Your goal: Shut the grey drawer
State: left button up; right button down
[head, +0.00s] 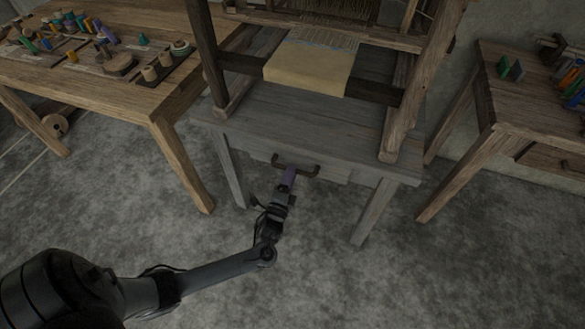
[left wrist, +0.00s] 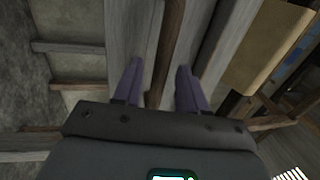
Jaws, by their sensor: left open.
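The grey drawer (head: 334,172) is in the front of the grey table under the loom. It looks close to flush with the table's front, but I cannot tell whether a small gap is left. Its dark handle (head: 311,171) sticks out at the front. My left gripper (head: 289,174) is at the handle, reaching up from below and in front. In the left wrist view its two purple fingers (left wrist: 159,68) are apart, with a dark brown bar between them, likely the handle. I cannot tell whether the fingers touch it. My right gripper is not in view.
The wooden loom (head: 401,104) with cream cloth (head: 308,67) stands on the grey table (head: 300,122). A wooden table (head: 135,92) with spools and tools is at the left. Another wooden table (head: 540,115) is at the right. The floor in front is clear.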

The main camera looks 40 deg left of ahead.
pick_arm(q)
jog(key=p+v, duration=0.2)
jog(key=v, duration=0.6)
